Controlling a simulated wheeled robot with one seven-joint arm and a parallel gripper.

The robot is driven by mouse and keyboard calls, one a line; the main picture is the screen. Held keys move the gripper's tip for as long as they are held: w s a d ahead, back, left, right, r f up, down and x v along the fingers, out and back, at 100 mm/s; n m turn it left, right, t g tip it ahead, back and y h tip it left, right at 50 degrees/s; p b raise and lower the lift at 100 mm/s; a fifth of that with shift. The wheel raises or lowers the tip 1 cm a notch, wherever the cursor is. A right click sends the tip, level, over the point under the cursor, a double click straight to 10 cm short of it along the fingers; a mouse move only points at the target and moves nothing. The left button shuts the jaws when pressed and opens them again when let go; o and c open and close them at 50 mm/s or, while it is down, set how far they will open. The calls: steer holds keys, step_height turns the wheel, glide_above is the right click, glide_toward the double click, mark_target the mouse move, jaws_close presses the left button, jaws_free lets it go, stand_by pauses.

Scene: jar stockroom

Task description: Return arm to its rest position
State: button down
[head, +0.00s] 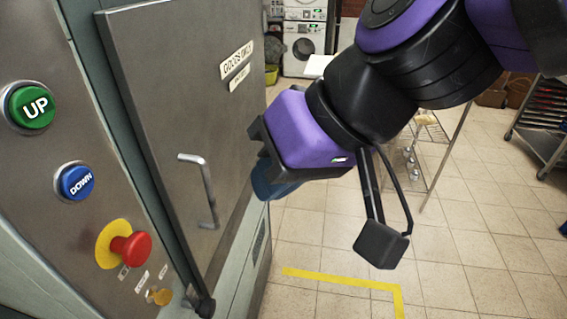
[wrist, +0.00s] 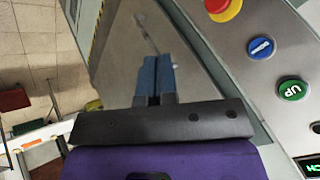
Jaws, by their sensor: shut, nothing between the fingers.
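My arm reaches in from the upper right in the head view. My gripper (head: 270,184) has a purple body and blue fingers, and it is beside the free edge of a grey metal door. In the wrist view my gripper (wrist: 153,62) shows its two blue fingers side by side, closed together with nothing between them. They point toward the door face (wrist: 125,45). From the head view the fingers are partly hidden behind the dark edge of the gripper body, and I cannot tell whether they touch the door.
The lift door (head: 150,90) has a bar handle (head: 205,190) and a "GOODS ONLY" label. Left of it are a green UP button (head: 32,107), a blue DOWN button (head: 75,182) and a red stop knob (head: 131,248). A wire rack (head: 420,150) stands behind my arm.

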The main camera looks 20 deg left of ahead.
steer(key=shift+d+r, duration=0.1)
steer(key=shift+r, duration=0.1)
steer(key=w+d+r+m+t+h, duration=0.1)
steer(key=w+d+m+t+h, duration=0.3)
steer(key=d, duration=0.7)
steer(key=w+d+r+m+t+y, duration=0.1)
steer(key=w+d, duration=0.5)
steer(key=d, duration=0.5)
steer(key=s+d+m+h, duration=0.1)
steer(key=d+m+h, duration=0.1)
steer(key=d, duration=0.7)
steer(key=s+d+m+t+h, duration=0.1)
steer(key=s+d+m+h, duration=0.1)
steer(key=d, duration=0.8)
steer(key=shift+s+m, duration=0.15)
steer(key=shift+m, duration=0.55)
